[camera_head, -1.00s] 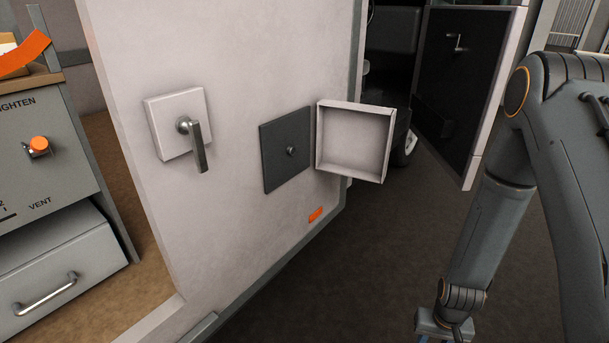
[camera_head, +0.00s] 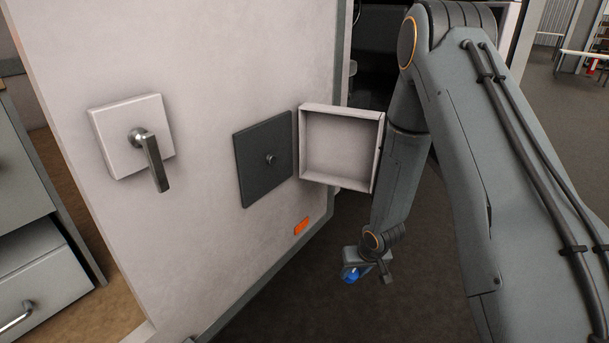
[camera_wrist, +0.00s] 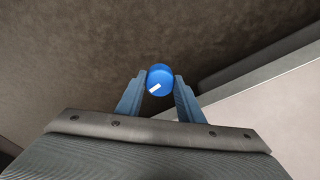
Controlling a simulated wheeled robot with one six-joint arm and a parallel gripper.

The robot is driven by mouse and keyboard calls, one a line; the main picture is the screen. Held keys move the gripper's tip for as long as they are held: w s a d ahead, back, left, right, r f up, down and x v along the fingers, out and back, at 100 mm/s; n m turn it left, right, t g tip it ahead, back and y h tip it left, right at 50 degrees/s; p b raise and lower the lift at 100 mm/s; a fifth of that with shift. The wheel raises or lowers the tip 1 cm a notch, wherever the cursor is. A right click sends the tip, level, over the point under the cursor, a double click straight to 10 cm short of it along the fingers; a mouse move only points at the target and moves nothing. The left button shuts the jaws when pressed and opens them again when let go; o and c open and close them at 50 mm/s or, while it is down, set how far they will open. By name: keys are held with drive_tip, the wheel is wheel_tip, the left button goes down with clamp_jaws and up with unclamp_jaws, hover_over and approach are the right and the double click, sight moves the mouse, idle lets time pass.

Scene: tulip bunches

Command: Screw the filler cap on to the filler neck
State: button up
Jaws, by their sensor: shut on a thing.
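The filler cap is blue and round with a white mark, and it shows in the wrist view (camera_wrist: 160,78). My gripper (camera_wrist: 160,84) is shut on it, one finger on each side. In the head view my gripper (camera_head: 368,272) hangs low, right of the white panel and below the open flap, with a bit of the blue cap (camera_head: 351,274) showing. The filler neck (camera_head: 269,159) appears as a small metal stub on a dark square plate (camera_head: 250,178) in the panel. The cap is apart from the neck.
An open white box-like flap (camera_head: 340,150) stands out just right of the dark plate. A lever handle (camera_head: 150,160) on a white square plate is at the left. An orange marker (camera_head: 301,227) sits low on the panel. Floor below my gripper is clear.

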drive_tip(key=w+a+r+n+t+y+b, duration=0.1)
drive_tip(key=w+a+r+t+y, duration=0.3)
drive_tip(key=w+r, duration=0.45)
drive_tip(key=n+t+y+b, duration=0.3)
drive_tip(key=n+y, duration=0.2)
drive_tip(key=y, duration=0.4)
approach(273, 160)
drive_tip(key=shift+s+d, duration=0.3)
drive_tip(key=shift+s+p, duration=0.1)
drive_tip(key=shift+p, duration=0.35)
drive_tip(key=shift+x, duration=2.5)
drive_tip(key=shift+x, duration=1.1)
drive_tip(key=shift+d+f, duration=0.1)
